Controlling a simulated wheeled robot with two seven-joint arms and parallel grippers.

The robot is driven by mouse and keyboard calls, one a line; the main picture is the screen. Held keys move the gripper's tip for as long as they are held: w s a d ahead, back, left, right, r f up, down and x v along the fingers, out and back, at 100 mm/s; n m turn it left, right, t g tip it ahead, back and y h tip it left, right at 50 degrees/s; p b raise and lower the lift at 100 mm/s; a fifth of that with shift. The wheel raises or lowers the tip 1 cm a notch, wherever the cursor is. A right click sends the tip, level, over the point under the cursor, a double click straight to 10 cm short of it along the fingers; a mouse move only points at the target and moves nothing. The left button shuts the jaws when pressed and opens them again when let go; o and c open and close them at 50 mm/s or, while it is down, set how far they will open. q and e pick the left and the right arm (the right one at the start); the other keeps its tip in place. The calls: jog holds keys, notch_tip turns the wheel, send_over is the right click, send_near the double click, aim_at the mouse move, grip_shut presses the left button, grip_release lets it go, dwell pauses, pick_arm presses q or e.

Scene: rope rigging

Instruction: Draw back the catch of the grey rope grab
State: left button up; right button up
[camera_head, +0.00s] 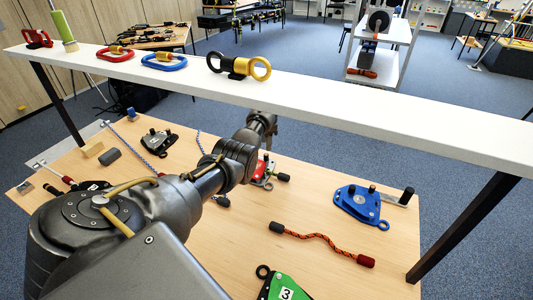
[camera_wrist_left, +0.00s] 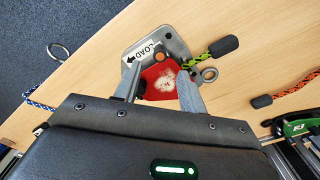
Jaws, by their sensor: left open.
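A grey-plated rope grab (camera_wrist_left: 158,46) with a "LOAD" arrow and a red part (camera_wrist_left: 165,82) lies on the wooden table in the left wrist view. In the head view the grab (camera_head: 262,174) is partly hidden by my left arm. My left gripper (camera_wrist_left: 158,76) is open over the grab, one finger on each side of the red part. I cannot tell whether the fingers touch it. The catch is not clearly distinguishable. My right gripper is not in view.
A long white shelf (camera_head: 400,115) crosses above the table's far side. On the table (camera_head: 330,200) are a black device (camera_head: 160,142), a blue device (camera_head: 358,203), a green device marked 3 (camera_head: 283,288) and an orange rope piece (camera_head: 320,237).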

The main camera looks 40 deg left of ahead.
aim_at(266, 154)
pick_arm(q)
notch_tip(266, 154, down, 5)
jog(key=shift+f, duration=0.6)
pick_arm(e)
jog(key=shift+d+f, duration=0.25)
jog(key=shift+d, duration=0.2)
